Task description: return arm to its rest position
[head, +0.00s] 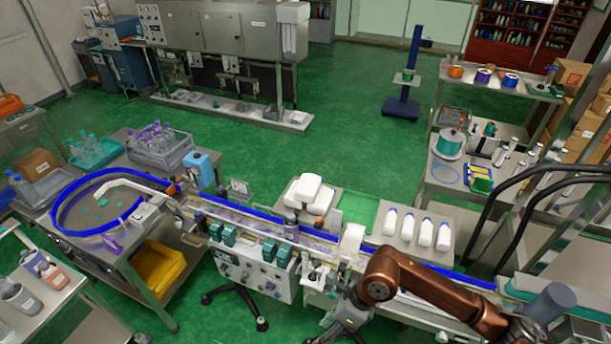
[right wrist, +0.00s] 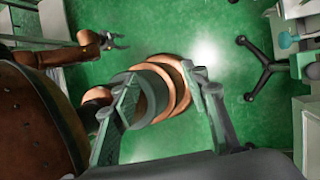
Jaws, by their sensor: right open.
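My right arm, copper-brown, comes in from the lower right of the head view and bends over the conveyor. Behind the fingers are round copper and grey parts of my own body over the green floor. My left gripper (right wrist: 118,41) shows small at the upper left of the right wrist view, at the end of a copper arm, with its jaws apart and empty. It does not show in the head view.
The blue-edged conveyor (head: 425,267) runs beneath my right arm. The applicator's control box (head: 250,272) stands left of the arm. Black curved hoses (head: 497,222) rise at the right. Green floor (head: 360,145) beyond is open.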

